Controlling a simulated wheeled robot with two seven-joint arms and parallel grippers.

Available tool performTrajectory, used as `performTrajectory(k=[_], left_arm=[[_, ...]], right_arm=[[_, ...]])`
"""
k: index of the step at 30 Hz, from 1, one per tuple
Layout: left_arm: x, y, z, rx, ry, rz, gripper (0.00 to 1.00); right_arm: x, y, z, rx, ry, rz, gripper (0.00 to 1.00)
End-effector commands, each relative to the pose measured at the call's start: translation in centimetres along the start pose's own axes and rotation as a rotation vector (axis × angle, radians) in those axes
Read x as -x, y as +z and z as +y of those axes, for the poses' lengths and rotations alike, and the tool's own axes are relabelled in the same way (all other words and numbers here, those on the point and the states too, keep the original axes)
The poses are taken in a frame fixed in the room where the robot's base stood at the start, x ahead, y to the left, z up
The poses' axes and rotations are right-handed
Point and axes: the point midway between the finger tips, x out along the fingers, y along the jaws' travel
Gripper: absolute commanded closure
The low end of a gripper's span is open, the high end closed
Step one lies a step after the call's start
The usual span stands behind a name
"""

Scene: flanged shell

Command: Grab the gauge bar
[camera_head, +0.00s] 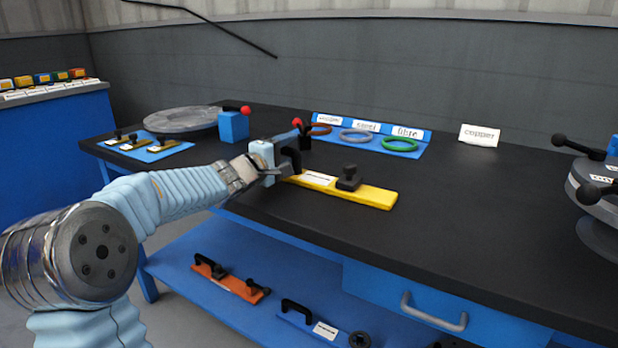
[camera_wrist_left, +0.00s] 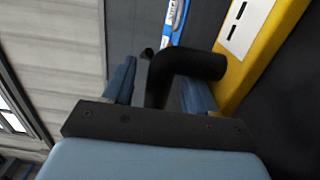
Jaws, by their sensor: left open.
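The gauge bar (camera_head: 376,196) is a long yellow bar lying flat on the dark bench top, with a white label, a black knob block near its right end and a black arched handle (camera_head: 291,158) at its left end. My left gripper (camera_head: 280,160) is at that handle. In the left wrist view, the open left fingers (camera_wrist_left: 158,84) stand on either side of the black handle (camera_wrist_left: 190,64), and the yellow bar (camera_wrist_left: 268,45) runs up at the right. I cannot tell whether a finger touches the handle. My right gripper is not in view.
Behind are a blue ring board (camera_head: 408,148) with several rings, a copper sign (camera_head: 479,135) and a blue block (camera_head: 233,126) with a red knob. A grey round fixture (camera_head: 598,190) stands at right. Orange (camera_head: 228,280) and blue bars lie on the lower shelf. The bench's right-centre is clear.

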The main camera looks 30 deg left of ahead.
Motion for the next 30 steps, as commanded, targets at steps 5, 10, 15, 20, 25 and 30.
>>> performTrajectory(k=[5,10,15,20,25,30], left_arm=[[-0.91,0.04,0.08,0.000,0.001,0.000,0.44],[-0.87,0.03,0.08,0.000,0.001,0.000,0.48],[-0.85,0.02,0.07,0.000,0.001,0.000,0.74],[-0.84,0.02,0.06,0.000,0.000,0.000,0.99],[-0.84,0.01,0.04,0.000,0.000,0.000,1.00],[-0.82,0.04,0.25,0.001,0.004,-0.001,1.00]], right_arm=[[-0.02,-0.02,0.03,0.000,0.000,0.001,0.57],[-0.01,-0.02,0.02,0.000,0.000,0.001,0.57],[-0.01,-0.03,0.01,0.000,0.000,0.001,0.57],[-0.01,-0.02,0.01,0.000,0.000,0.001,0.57],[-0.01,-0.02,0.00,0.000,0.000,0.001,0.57],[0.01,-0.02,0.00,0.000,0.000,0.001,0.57]])
